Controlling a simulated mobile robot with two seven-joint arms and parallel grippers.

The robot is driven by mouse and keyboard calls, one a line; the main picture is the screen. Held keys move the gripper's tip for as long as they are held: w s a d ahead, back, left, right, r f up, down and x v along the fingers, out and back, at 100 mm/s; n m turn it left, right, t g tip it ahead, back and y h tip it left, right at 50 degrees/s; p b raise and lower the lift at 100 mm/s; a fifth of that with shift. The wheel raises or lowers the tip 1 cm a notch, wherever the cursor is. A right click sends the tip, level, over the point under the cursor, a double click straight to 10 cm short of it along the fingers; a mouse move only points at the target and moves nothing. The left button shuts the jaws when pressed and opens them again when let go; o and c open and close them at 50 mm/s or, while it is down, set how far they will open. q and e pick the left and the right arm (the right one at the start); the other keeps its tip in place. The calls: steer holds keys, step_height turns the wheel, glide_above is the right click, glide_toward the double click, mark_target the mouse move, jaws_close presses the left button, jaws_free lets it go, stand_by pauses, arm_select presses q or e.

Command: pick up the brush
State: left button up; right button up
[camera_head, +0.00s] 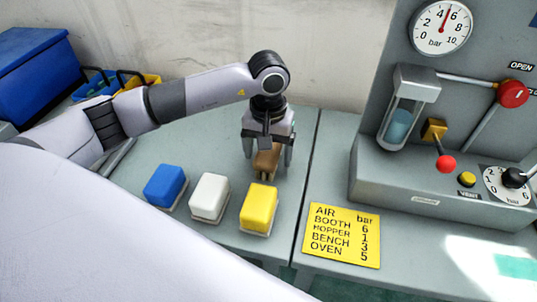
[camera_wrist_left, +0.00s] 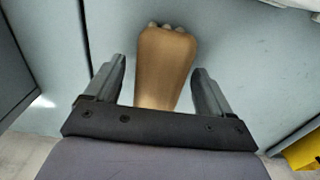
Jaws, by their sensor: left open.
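The brush (camera_head: 266,163) has a brown wooden body and lies on the grey bench top, behind the yellow block. In the left wrist view its tan handle (camera_wrist_left: 165,65) runs up between the two fingers, with pale rounded bumps at its far end. My left gripper (camera_head: 268,160) points down over the brush with a finger on either side. The fingers are open, and in the left wrist view (camera_wrist_left: 163,85) a gap shows between each finger and the brush. My right gripper is not in these views.
A blue block (camera_head: 165,185), a white block (camera_head: 209,196) and a yellow block (camera_head: 259,207) stand in front of the brush. A yellow sign (camera_head: 342,235) lies to the right. A grey panel with gauge (camera_head: 440,27) and levers stands at the right. Blue and yellow bins sit far left.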

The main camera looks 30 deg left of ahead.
arm_select(q)
steer(key=c, duration=1.1)
steer(key=shift+r, duration=0.2)
step_height(320, 180, up, 20)
steer(key=shift+f, duration=0.15)
